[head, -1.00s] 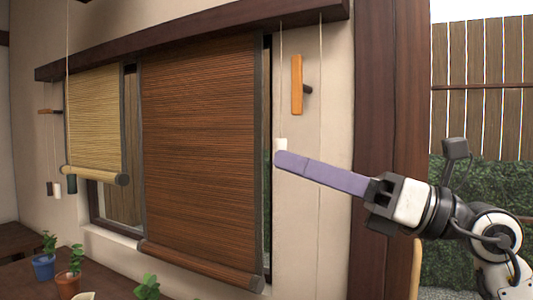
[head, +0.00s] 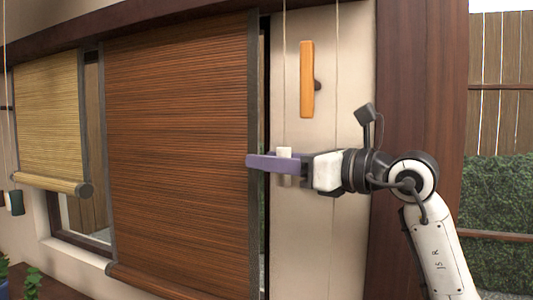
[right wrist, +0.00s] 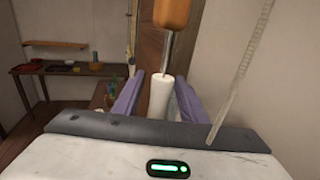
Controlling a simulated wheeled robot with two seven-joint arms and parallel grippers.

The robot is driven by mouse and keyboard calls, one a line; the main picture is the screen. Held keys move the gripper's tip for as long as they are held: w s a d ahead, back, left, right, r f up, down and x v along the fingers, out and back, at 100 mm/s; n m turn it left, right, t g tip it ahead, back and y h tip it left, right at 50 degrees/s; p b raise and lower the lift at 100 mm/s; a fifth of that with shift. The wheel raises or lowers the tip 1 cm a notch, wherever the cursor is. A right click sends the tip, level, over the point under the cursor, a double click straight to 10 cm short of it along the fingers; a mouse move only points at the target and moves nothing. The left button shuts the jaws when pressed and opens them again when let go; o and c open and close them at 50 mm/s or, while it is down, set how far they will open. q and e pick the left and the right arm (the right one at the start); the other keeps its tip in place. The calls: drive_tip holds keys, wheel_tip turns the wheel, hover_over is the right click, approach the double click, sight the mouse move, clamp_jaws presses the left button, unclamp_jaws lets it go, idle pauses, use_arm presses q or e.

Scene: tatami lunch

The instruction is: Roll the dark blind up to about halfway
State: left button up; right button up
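The dark brown blind (head: 180,150) hangs far down over the window in the head view; its lower edge is partly cut off. Its white cord pull (head: 284,151) hangs on a thin cord right of the blind. My right gripper (head: 262,163) reaches in from the right with its purple fingers level at the pull's height. In the right wrist view the pull (right wrist: 160,97) stands upright between the two fingers (right wrist: 157,105), with a narrow gap visible at each side. The right gripper is open around it. My left gripper is not in view.
An orange wooden cleat (head: 307,80) is fixed to the wall above the right gripper. A second thin cord (head: 335,80) hangs to its right. A pale blind (head: 50,115), partly raised, hangs at the left. A dark wooden post (head: 412,130) stands behind my right arm.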

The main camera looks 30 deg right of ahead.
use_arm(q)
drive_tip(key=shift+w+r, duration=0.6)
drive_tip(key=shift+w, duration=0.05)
use_arm(e)
drive_tip(key=shift+w+a, duration=0.25)
drive_tip(key=shift+w, duration=0.35)
